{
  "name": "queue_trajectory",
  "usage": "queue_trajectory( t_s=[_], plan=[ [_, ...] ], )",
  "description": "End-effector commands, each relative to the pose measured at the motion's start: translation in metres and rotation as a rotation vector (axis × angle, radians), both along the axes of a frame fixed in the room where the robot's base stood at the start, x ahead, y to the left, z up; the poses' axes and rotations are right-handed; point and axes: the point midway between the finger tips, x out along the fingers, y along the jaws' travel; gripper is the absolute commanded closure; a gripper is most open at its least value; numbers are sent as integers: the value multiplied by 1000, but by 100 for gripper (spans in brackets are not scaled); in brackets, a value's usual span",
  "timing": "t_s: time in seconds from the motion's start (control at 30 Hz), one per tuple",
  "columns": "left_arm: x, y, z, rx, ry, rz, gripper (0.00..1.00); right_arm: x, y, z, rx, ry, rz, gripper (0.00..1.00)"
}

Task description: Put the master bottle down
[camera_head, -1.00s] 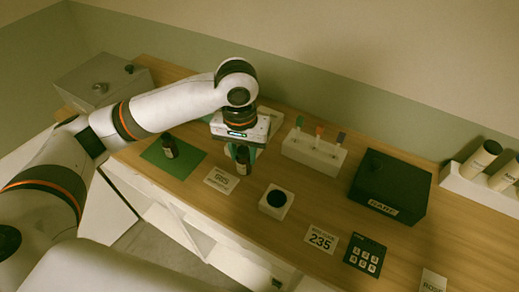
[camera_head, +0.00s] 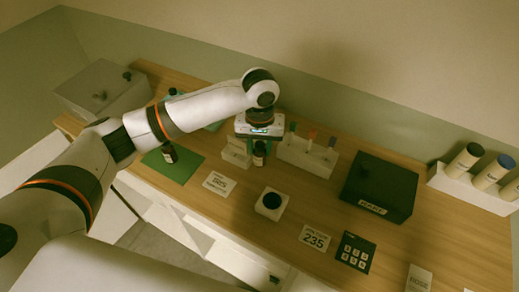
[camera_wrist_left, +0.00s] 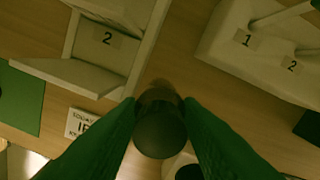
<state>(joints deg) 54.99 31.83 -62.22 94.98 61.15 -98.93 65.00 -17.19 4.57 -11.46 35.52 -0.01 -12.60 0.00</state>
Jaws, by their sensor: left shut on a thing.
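The master bottle (camera_head: 260,153), small and dark, is gripped by my left gripper (camera_head: 259,143) between the white stand and the strip holder. In the left wrist view the bottle (camera_wrist_left: 160,124) shows end-on between the green fingers, which close on its sides. Whether its base touches the table cannot be told. A second dark bottle (camera_head: 169,152) stands on the green mat (camera_head: 183,171) to the left. My right gripper is out of view.
A white stand (camera_head: 236,152) is left of the held bottle; the left wrist view shows a "2" on it. A white strip holder (camera_head: 308,157) is to the right. A white block with a dark round top (camera_head: 271,204), a card (camera_head: 219,183) and a black safe (camera_head: 380,187) are nearby.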

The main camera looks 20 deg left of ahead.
Motion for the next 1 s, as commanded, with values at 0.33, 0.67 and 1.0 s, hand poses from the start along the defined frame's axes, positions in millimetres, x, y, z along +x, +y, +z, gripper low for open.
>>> queue_trajectory(
  t_s=[0.33,0.67,1.0],
  plan=[
    [0,0,-24,0,0,0,90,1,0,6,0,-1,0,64],
    [0,0,-26,0,0,0,50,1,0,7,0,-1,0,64],
    [0,0,-25,0,-1,0,46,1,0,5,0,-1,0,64]
  ],
)
